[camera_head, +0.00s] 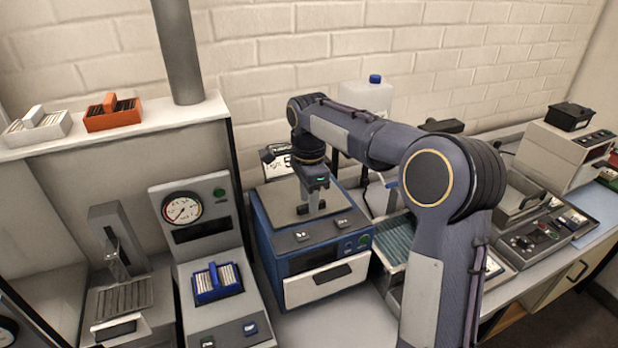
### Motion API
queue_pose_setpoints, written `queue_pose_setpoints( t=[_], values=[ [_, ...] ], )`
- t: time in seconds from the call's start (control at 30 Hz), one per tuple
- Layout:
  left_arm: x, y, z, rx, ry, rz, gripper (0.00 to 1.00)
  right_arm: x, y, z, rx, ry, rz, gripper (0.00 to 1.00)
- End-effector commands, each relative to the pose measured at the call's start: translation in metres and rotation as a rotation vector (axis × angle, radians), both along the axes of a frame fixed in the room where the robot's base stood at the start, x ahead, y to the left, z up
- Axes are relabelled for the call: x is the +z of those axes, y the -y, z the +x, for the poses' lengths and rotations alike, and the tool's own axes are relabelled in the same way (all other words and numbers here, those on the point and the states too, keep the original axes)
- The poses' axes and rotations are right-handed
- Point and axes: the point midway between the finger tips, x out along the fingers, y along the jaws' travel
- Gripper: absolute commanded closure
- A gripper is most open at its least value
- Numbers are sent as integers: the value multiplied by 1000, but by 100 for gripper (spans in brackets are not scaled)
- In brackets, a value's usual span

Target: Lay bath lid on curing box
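A blue box-shaped unit (262,232) with a white front drawer stands in the middle of the bench; it looks like the curing box, though I cannot be sure. A flat grey plate (275,201), apparently the bath lid, lies on its top and looks about level. A small dark knob or handle (303,210) shows on the plate. My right gripper (313,207) points down over the plate, its fingers right at the knob. The fingers look close together, but whether they hold the knob is unclear. My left gripper is out of view.
A gauge unit (215,282) holding a blue rack (218,284) stands to the left. A ribbed tray (398,240) sits to the right, partly behind my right arm. A white jug (366,94) stands behind. A shelf (150,125) with white and orange racks is upper left.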

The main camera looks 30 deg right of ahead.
Motion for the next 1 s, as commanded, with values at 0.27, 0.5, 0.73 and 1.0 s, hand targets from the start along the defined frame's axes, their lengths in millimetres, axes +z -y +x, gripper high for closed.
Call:
queue_pose_setpoints(
  t=[0.27, 0.5, 0.73, 1.0],
  values=[
    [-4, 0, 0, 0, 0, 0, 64, 59, -1, 1, 1, 5, 1, 65],
    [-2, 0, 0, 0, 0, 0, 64, 99, -1, 0, 1, 3, 1, 65],
    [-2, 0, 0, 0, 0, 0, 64, 110, 0, -1, 1, 0, 0, 65],
    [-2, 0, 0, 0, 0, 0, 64, 113, 9, -43, 231, 74, 57, 65]
  ],
)
